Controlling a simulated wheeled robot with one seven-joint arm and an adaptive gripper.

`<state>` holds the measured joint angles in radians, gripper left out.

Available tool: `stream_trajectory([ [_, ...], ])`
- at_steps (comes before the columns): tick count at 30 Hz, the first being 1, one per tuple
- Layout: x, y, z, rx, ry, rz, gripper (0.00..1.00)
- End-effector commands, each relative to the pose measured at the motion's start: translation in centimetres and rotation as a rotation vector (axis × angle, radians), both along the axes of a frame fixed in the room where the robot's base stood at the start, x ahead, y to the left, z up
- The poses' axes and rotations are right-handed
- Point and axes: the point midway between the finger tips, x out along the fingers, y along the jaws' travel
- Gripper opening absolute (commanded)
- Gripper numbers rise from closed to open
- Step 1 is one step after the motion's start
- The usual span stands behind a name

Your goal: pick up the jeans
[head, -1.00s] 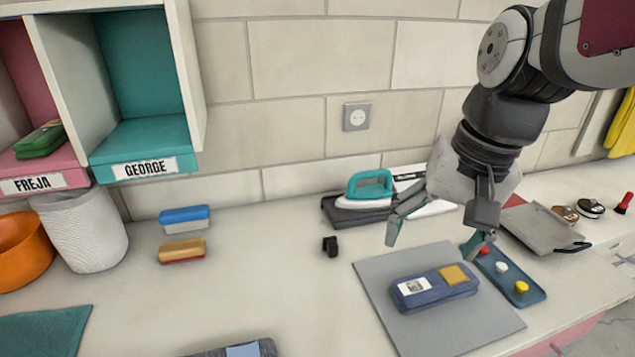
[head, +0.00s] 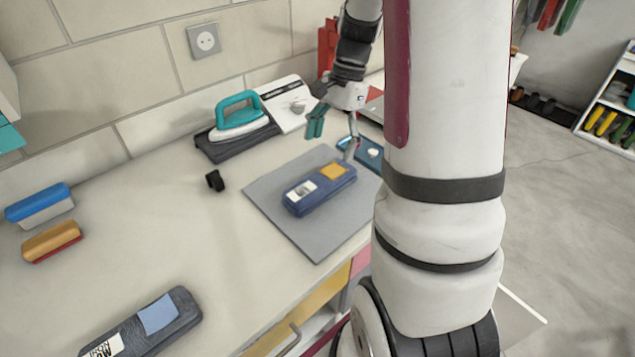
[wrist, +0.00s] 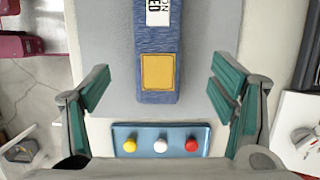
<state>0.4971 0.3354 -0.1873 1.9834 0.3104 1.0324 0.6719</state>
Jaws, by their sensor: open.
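A folded blue pair of jeans (head: 318,190) with a yellow patch and a white label lies flat on a grey mat (head: 319,243). In the wrist view the jeans (wrist: 158,40) run up the middle, and their patched end lies between the fingers. My gripper (head: 334,134) is open above the far right end of the jeans, with nothing held. Its fingers (wrist: 162,88) stand apart on either side in the wrist view, not touching the cloth. A second folded, darker denim piece (head: 175,325) with a light blue patch and a partly readable label lies at the lower left.
A blue tray (wrist: 118,134) with yellow, white and red knobs lies just beyond the patched end. A teal iron (head: 238,118) on a dark base stands behind the mat. A small black object (head: 215,181) and two brushes (head: 40,205) sit left. Counter between them is clear.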

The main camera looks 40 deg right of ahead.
Motion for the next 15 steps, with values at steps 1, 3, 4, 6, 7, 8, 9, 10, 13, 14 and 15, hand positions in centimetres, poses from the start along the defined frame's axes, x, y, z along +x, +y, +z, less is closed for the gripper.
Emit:
stream_trajectory([
  [1, -0.1, 0.3, -1.1, 0.003, 0.004, 0.0, 0.78],
  [3, -0.1, 0.6, -2.2, 0.002, 0.003, 0.0, 0.78],
  [4, -0.1, 0.7, -2.6, 0.002, 0.002, 0.0, 0.78],
  [6, -0.1, 1.0, -3.5, 0.002, 0.002, 0.001, 0.78],
  [7, -0.1, 1.1, -3.8, 0.001, 0.001, 0.001, 0.78],
  [8, -0.1, 1.1, -4.0, 0.001, 0.001, 0.001, 0.78],
  [9, -0.1, 1.2, -4.2, 0.0, 0.0, 0.002, 0.78],
  [10, -0.1, 1.2, -4.3, 0.0, -0.001, 0.002, 0.78],
  [13, -0.2, 1.4, -4.9, 0.0, 0.001, 0.001, 0.78],
  [14, -0.2, 1.5, -5.2, 0.001, 0.002, 0.001, 0.78],
  [15, -0.3, 1.6, -5.7, 0.001, 0.003, 0.001, 0.78],
])
